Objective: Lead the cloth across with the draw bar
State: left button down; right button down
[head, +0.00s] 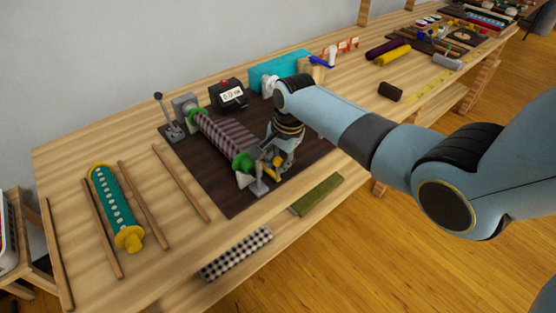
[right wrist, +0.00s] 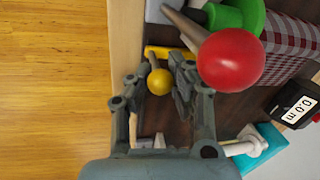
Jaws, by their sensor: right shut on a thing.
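A roll of dark red and white plaid cloth (head: 228,136) with green end discs lies on a dark board (head: 215,190). The cloth also shows in the right wrist view (right wrist: 289,38). My right gripper (head: 276,160) reaches down beside the roll's near end. In the right wrist view, its fingers (right wrist: 158,84) are closed around a yellow ball knob (right wrist: 159,82). A yellow bar (right wrist: 168,52) lies just beyond the knob; I take this to be the draw bar. The fingers hide part of it. My left gripper is out of view.
A red ball (right wrist: 230,60) on a stick stands close beside my right gripper. A black meter (head: 230,95) reads 0.0 m. A teal box (head: 280,70) stands behind. A teal roll (head: 113,200) and wooden sticks (head: 180,183) lie at left.

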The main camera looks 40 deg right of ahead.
jog(key=d, duration=0.6)
jog(key=w+d+b, duration=0.1)
jog(key=d, duration=0.2)
jog(key=shift+d, duration=0.35)
jog(key=d+b, duration=0.1)
jog(key=d, duration=0.4)
jog(key=d+b, duration=0.1)
jog(key=d, duration=0.2)
jog(key=shift+w+d+b, duration=0.25)
jog(key=shift+w+b, duration=0.05)
jog(key=shift+d+r, duration=0.1)
jog(key=shift+d, duration=0.45)
jog(key=c, duration=1.6)
grip_release()
jog(key=o, duration=0.5)
jog(key=shift+d, duration=0.2)
jog(key=shift+c, duration=0.2)
jog(key=shift+o, duration=0.2)
jog(key=shift+a, duration=0.1)
jog(key=shift+a, duration=0.1)
